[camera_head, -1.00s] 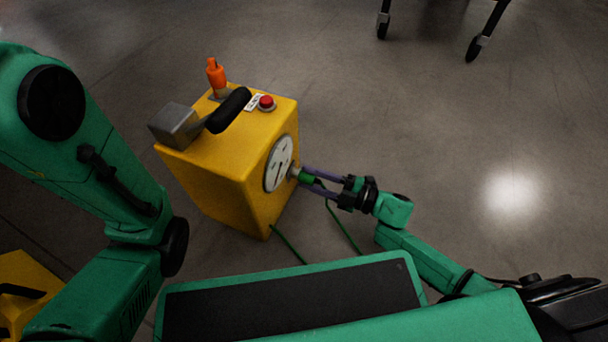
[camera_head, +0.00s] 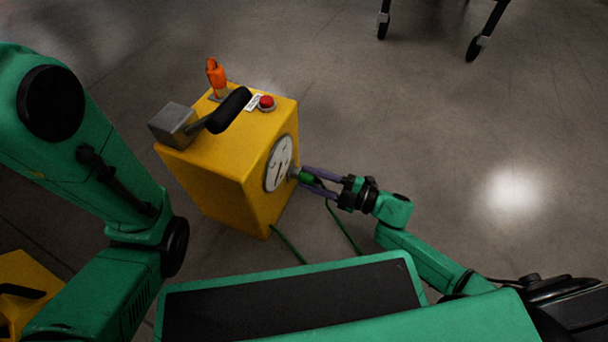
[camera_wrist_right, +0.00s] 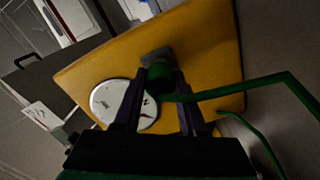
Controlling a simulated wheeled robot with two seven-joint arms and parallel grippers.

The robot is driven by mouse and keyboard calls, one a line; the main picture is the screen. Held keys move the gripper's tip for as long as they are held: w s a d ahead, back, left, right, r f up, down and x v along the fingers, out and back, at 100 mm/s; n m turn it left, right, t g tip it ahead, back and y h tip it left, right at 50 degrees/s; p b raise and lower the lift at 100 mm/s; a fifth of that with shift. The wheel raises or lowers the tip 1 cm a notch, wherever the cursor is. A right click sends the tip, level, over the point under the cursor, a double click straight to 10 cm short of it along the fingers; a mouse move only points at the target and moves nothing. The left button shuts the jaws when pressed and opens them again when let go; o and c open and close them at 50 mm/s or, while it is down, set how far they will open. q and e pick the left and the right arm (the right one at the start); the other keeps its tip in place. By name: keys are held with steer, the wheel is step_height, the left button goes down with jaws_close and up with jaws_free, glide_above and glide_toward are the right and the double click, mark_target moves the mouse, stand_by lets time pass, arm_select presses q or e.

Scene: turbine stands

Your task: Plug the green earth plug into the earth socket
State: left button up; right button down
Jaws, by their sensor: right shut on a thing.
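A green earth plug (camera_head: 310,179) is between the fingers of my right gripper (camera_head: 303,177), close to the right side face of the yellow box (camera_head: 215,190). In the right wrist view the plug (camera_wrist_right: 165,80) is also between the two dark fingers (camera_wrist_right: 160,90). A green cable runs from the plug. My left gripper is out of view.
The box face carries a round white dial (camera_head: 279,163). On its top are an orange part (camera_head: 215,75), a black handle (camera_head: 229,110) and a red button (camera_head: 266,102). A wheeled stand's legs (camera_head: 480,45) are at the back. The floor to the right is clear.

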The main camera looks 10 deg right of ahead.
steer(key=shift+s+d+p, duration=0.3)
steer(key=shift+s+d, duration=0.05)
steer(key=shift+d, duration=0.3)
steer(key=shift+p+v, duration=0.35)
steer(key=shift+v, duration=1)
